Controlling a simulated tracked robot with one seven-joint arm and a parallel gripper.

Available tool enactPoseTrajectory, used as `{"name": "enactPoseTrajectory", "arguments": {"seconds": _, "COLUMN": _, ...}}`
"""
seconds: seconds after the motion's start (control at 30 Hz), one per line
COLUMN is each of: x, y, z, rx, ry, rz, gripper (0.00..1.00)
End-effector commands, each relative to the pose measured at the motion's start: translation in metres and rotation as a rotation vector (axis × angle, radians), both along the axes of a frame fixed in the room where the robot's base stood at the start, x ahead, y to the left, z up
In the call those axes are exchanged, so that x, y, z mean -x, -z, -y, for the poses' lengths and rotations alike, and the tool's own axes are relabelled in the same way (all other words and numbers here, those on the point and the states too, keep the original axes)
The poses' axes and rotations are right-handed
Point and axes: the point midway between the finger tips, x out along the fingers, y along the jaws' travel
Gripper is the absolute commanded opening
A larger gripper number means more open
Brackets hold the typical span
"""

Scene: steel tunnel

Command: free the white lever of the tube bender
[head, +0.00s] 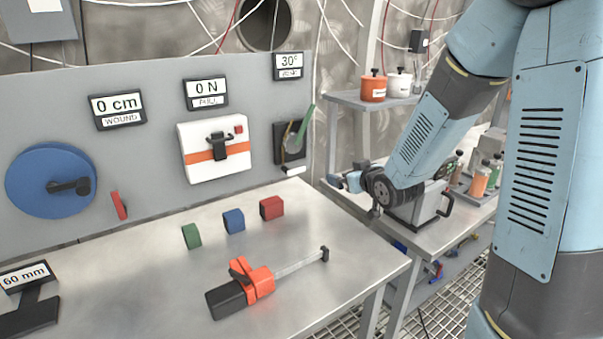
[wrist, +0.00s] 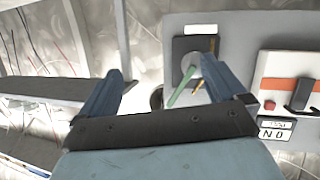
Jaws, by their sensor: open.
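The tube bender (head: 279,144) is a black plate with a round part at the right end of the grey panel, below a 30° display (head: 288,66). A green bar (head: 305,124) slants up from it. Its white lever (head: 292,170) sticks out at the plate's lower edge. In the wrist view, which is upside down, the white lever (wrist: 201,30) lies above the black plate and the green bar (wrist: 184,87) points down-left. My gripper (head: 351,195) is open and empty, to the right of the bender. Its two fingers (wrist: 160,66) are spread wide; one partly covers the bender.
The panel also carries a white box with an orange band (head: 200,155) and a blue disc (head: 40,180). Green, blue and red blocks (head: 271,207) and an orange clamp-like tool (head: 262,280) lie on the steel table. A shelf with pots (head: 372,88) stands behind my arm.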

Motion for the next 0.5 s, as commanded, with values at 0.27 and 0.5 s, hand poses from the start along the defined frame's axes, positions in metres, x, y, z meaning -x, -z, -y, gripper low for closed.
{"name": "enactPoseTrajectory", "arguments": {"seconds": 0.27, "x": -0.009, "y": 0.041, "z": -0.04, "rx": -0.16, "ry": -0.135, "rz": 0.131, "gripper": 0.98}}
{"name": "enactPoseTrajectory", "arguments": {"seconds": 0.5, "x": -0.006, "y": 0.054, "z": -0.055, "rx": -0.263, "ry": -0.188, "rz": 0.203, "gripper": 0.98}}
